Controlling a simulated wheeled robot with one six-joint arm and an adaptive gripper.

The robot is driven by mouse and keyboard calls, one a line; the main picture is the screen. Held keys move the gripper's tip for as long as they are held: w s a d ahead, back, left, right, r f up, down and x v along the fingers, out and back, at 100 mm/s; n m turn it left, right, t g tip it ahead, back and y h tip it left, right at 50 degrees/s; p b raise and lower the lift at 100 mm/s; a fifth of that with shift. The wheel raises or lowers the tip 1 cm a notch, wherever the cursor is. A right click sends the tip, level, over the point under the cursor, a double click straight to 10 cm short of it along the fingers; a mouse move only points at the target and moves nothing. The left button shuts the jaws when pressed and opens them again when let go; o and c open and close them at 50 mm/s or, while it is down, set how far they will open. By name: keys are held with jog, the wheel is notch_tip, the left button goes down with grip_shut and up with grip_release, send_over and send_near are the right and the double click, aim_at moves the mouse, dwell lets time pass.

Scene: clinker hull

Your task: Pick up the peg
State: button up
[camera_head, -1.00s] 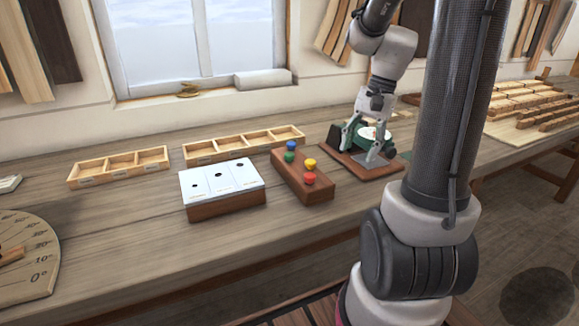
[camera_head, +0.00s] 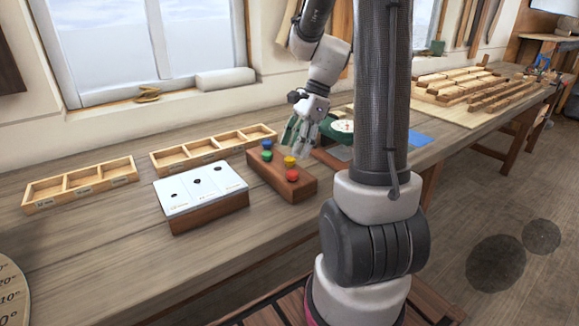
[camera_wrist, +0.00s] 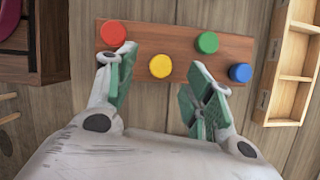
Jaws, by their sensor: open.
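A brown wooden block (camera_head: 262,181) on the bench holds red (camera_head: 292,175), yellow (camera_head: 290,161), green (camera_head: 267,157) and blue (camera_head: 267,144) pegs, seen as coloured round tops. My gripper (camera_head: 297,150) is open and empty, above and behind the block, with its fingers pointing down. In the wrist view, the yellow peg (camera_wrist: 160,67) appears between the two green-padded fingers (camera_wrist: 160,82). The red peg (camera_wrist: 112,34) is by the left fingertip; the green (camera_wrist: 207,42) and blue (camera_wrist: 240,73) pegs are by the right one. I cannot tell which peg is meant.
A white-topped block with holes (camera_head: 200,187) stands left of the peg block. Two divided wooden trays (camera_head: 85,188) (camera_head: 215,150) lie behind. My column hides some of the bench.

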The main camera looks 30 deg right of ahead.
aim_at(289, 158)
jog(key=x, duration=0.3)
jog(key=shift+w+a+f, duration=0.1)
jog(key=shift+f, duration=0.2)
jog(key=shift+c, duration=0.2)
jog(key=c, duration=0.8)
notch_tip(289, 158, up, 10)
jog(key=shift+r, duration=0.1)
